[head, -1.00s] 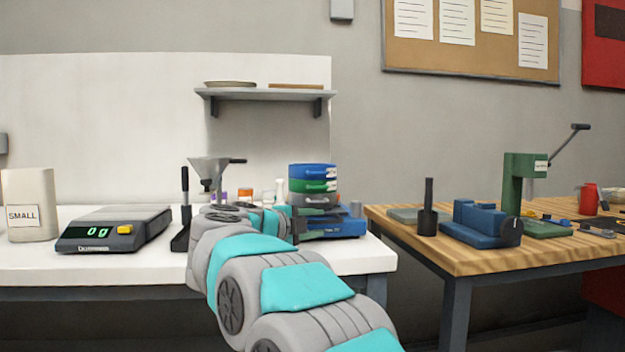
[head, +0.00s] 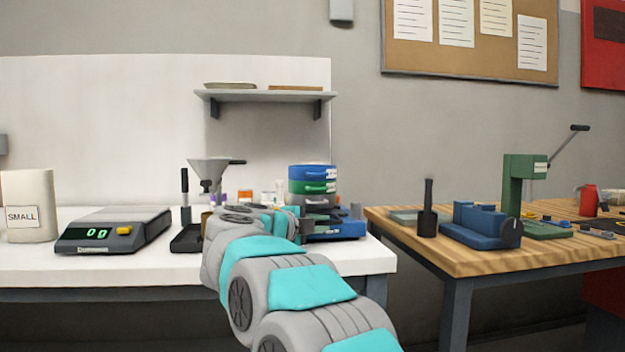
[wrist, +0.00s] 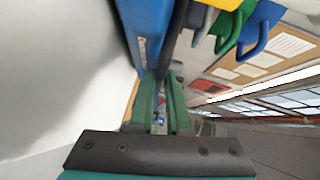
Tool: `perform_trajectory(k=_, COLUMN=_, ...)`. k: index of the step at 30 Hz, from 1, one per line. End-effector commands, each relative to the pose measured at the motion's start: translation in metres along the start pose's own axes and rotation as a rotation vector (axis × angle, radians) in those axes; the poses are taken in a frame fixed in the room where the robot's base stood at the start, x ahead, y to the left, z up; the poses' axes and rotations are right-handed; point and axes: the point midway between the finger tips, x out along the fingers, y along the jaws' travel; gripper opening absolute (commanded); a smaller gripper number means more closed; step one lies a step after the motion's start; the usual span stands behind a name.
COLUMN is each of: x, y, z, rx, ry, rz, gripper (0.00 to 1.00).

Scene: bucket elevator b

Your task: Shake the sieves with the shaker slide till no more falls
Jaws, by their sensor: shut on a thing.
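The sieve stack stands on the blue shaker (head: 338,231) on the white bench, with a blue sieve (head: 312,172) above a green sieve (head: 312,187) and a dark grey part below. In the wrist view the blue shaker body (wrist: 148,40) runs down towards my gripper (wrist: 160,110), and yellow, green and blue sieve handles (wrist: 228,28) show at the upper right. My gripper is shut on the shaker slide at the left end of the shaker. The exact grip spot is hard to see, and my arm hides it in the head view.
A funnel stand (head: 210,168) is close behind and left of my wrist. A scale (head: 113,232) showing 0 and a SMALL container (head: 28,206) stand further left. Small jars (head: 246,197) are behind.

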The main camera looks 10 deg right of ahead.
Motion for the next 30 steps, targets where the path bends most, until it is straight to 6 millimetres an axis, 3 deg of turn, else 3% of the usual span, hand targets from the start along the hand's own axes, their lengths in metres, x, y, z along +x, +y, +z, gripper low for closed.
perform_trajectory(k=14, x=-0.001, y=0.001, z=-0.001, rx=0.000, ry=0.000, rz=0.001, gripper=0.00)
perform_trajectory(k=30, x=-0.030, y=0.010, z=-0.031, rx=0.000, ry=0.001, rz=0.002, gripper=0.00)
